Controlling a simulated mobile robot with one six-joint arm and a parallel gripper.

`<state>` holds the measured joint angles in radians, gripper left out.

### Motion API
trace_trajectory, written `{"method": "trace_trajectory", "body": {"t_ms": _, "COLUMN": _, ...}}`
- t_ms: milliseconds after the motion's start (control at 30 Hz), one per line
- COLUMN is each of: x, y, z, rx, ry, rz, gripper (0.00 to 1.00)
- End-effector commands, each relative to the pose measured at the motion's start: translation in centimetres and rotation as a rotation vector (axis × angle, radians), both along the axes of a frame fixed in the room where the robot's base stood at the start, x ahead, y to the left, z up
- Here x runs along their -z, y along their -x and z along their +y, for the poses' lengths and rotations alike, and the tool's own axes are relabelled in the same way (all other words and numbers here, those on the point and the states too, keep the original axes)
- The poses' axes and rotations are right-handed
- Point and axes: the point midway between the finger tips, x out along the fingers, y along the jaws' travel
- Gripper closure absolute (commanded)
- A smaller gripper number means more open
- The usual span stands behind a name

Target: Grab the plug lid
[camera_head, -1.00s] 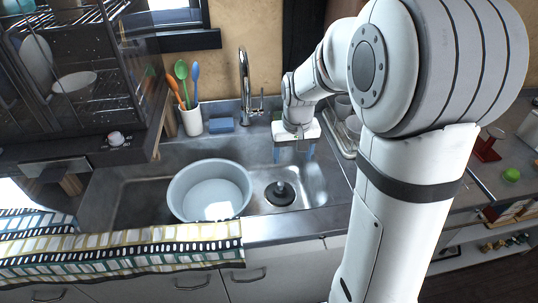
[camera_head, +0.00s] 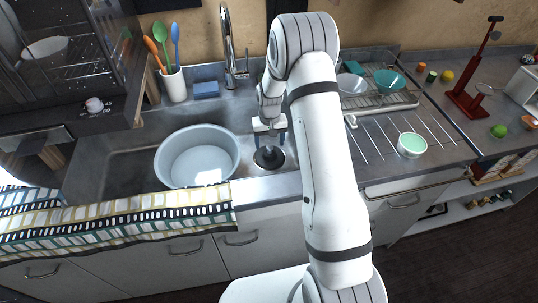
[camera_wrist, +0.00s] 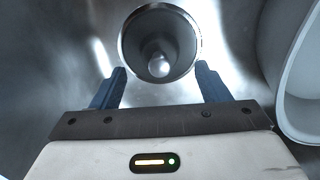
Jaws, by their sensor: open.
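The plug lid (camera_head: 269,158) is a dark round piece with a small upright knob, at the drain in the right part of the metal sink. In the wrist view the plug lid (camera_wrist: 160,50) shows as a dark disc with a metal rim and a shiny knob in its middle. My gripper (camera_head: 269,136) is low in the sink, just above the plug lid. In the wrist view my gripper's blue fingers (camera_wrist: 158,85) are apart and empty, on the near side of the lid, one toward each side. My arm hides part of the sink's right side.
A grey-blue basin (camera_head: 197,157) stands in the sink left of the lid, and its rim (camera_wrist: 290,95) shows close at right in the wrist view. The faucet (camera_head: 229,45) rises behind. A patterned towel (camera_head: 120,222) hangs over the front edge. A dish rack (camera_head: 385,98) stands right.

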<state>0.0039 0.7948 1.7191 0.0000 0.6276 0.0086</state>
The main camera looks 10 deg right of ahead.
Motion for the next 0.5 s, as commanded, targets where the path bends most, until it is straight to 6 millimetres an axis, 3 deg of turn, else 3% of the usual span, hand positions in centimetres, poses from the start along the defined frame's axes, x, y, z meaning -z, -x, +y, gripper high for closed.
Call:
{"method": "trace_trajectory", "body": {"t_ms": 200, "x": 3.1, "y": 0.1, "z": 0.0, "rx": 0.000, "ry": 0.000, "rz": 0.003, "gripper": 0.31}}
{"method": "trace_trajectory", "body": {"t_ms": 500, "x": 3.6, "y": 0.1, "z": 0.0, "rx": -0.001, "ry": 0.000, "rz": -0.001, "gripper": 0.31}}
